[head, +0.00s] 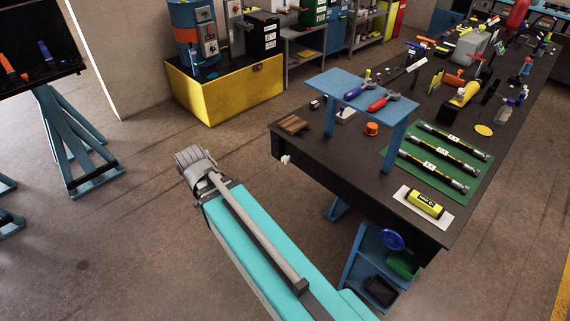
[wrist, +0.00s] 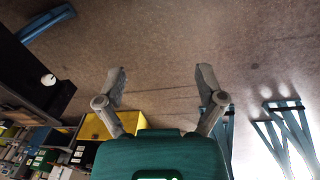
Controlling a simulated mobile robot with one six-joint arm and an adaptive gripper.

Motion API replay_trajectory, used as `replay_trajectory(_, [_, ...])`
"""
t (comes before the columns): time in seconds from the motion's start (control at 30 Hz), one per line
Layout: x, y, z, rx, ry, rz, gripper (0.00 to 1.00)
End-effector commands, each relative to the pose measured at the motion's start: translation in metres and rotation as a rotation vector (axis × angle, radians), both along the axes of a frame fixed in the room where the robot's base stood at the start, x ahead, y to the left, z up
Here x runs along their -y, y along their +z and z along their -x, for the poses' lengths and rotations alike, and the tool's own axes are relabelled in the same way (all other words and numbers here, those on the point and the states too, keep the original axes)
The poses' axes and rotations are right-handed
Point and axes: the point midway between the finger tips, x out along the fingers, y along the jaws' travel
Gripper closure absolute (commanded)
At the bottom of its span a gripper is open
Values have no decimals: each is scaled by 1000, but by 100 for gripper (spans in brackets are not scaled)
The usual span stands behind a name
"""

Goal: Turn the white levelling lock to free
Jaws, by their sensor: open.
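A small white knob (head: 286,158), which looks like the levelling lock, sits on the front-left edge of the dark workbench (head: 340,185). The same white knob (wrist: 48,79) shows at the left of the wrist view, round against the dark bench side. Its lock setting is too small to read. My gripper (wrist: 160,78) is open and empty, its two grey fingers wide apart over bare floor. The knob lies outside the fingers, to their left in that view.
A yellow cabinet (head: 240,90) stands behind, and blue trestles (head: 75,150) stand at left. The floor between is clear.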

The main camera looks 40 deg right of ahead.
Motion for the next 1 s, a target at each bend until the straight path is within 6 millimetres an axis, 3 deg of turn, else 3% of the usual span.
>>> replay_trajectory(0.03, [9, -14, -8, 7, -36, 28, 12])
replay_trajectory(0.4, [91, -70, -56, 130, -394, 309, 12])
replay_trajectory(1.0, [225, -127, -123, 520, -903, 741, 12])
